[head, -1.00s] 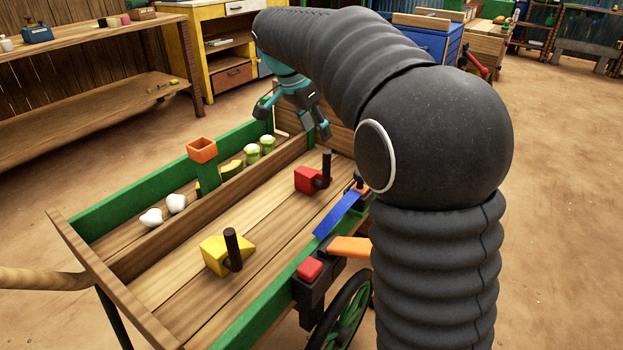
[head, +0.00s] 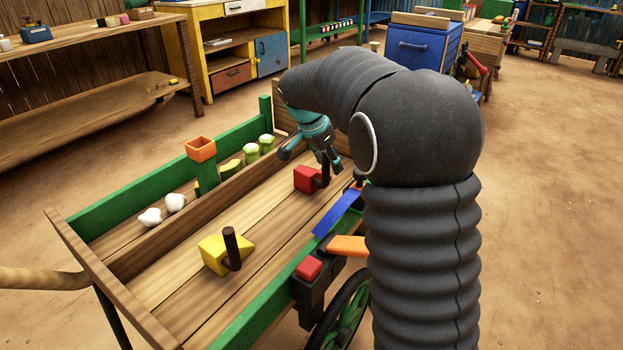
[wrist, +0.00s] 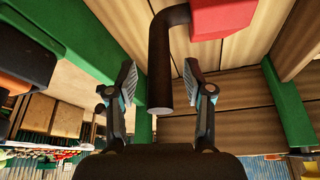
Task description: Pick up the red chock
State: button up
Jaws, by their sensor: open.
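The red chock (head: 306,180) sits on the plank floor of the cart, toward its far end, with a dark bent handle (head: 326,173) at its right side. In the wrist view the red block (wrist: 222,16) is at the top edge, partly cut off. Its handle (wrist: 160,70) comes down between my fingers, with a visible gap on each side. My gripper (head: 310,160) is open and empty just above the chock; it also shows in the wrist view (wrist: 159,82). One finger is close to the handle in the head view; I see no clear contact.
A yellow chock (head: 222,256) with a dark handle stands nearer on the same planks. A wooden divider (head: 187,228) separates a side trough holding white lumps, a green post with an orange top (head: 201,149) and pale green pieces. A blue lever (head: 336,213) lies along the near side.

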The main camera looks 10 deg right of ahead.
jog(key=shift+d+f, duration=0.1)
jog(key=shift+f, duration=0.25)
jog(key=shift+c, duration=0.3)
grip_shut()
jog(key=shift+w+r, duration=0.1)
